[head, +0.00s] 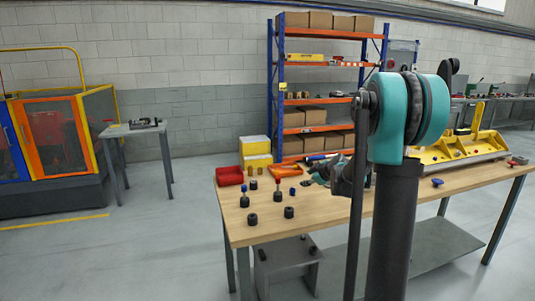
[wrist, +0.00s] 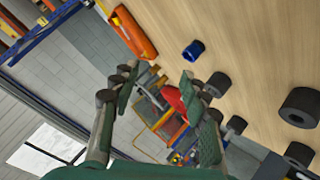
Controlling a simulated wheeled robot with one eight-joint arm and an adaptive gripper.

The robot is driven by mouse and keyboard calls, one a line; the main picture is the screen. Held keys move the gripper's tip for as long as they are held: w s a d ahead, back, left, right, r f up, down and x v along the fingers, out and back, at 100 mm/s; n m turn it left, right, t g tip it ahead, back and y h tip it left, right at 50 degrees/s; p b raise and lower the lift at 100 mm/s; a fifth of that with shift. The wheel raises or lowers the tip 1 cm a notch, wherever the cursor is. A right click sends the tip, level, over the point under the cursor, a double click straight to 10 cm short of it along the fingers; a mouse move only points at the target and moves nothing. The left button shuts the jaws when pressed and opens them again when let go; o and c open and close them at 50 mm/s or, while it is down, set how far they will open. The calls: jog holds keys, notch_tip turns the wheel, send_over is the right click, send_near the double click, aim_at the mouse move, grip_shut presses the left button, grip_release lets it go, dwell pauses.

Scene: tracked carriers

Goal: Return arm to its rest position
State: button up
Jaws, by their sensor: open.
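My arm stands in front of the wooden table in the head view, its teal joint and dark column covering part of the tabletop. My gripper (head: 325,170) is low over the middle of the table there, partly hidden by my own arm. In the wrist view my gripper (wrist: 162,82) has its two green fingers spread apart, with nothing held between them. A blue ring-like part (wrist: 193,50) lies on the table just beyond the fingertips, apart from them. A red bin (wrist: 175,98) shows between the fingers, farther off.
The wooden table (head: 340,205) holds several black rollers (head: 252,219), a red bin (head: 229,176) and an orange tray (head: 288,170). A long yellow fixture (head: 460,150) stands at its right. A blue-orange shelf (head: 283,95) stands behind. The floor at left is open.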

jog(key=s+a+f+m+g, duration=0.1)
jog(key=s+f+m, duration=0.1)
jog(key=s, duration=0.7)
jog(key=s+a+f+m+g+h, duration=0.1)
jog(key=s+f+m+g, duration=0.1)
jog(key=s, duration=0.8)
jog(key=shift+s+f+m, duration=0.2)
jog(key=shift+f+m, duration=0.2)
jog(key=shift+m, duration=0.2)
jog(key=s+d+f+m+g+h, duration=0.1)
jog(key=s+f+m, duration=0.1)
jog(key=s, duration=0.5)
jog(key=s+d+f+m+g+h, duration=0.1)
jog(key=s+f+m, duration=0.2)
jog(key=s, duration=0.5)
jog(key=s+d+f+m+g+h, duration=0.1)
jog(key=s+f, duration=0.3)
jog(key=s, duration=0.4)
jog(key=shift+s+d+m+g, duration=0.1)
jog(key=shift+d+m+g, duration=0.3)
jog(key=shift+m, duration=0.4)
jog(key=shift+c, duration=0.2)
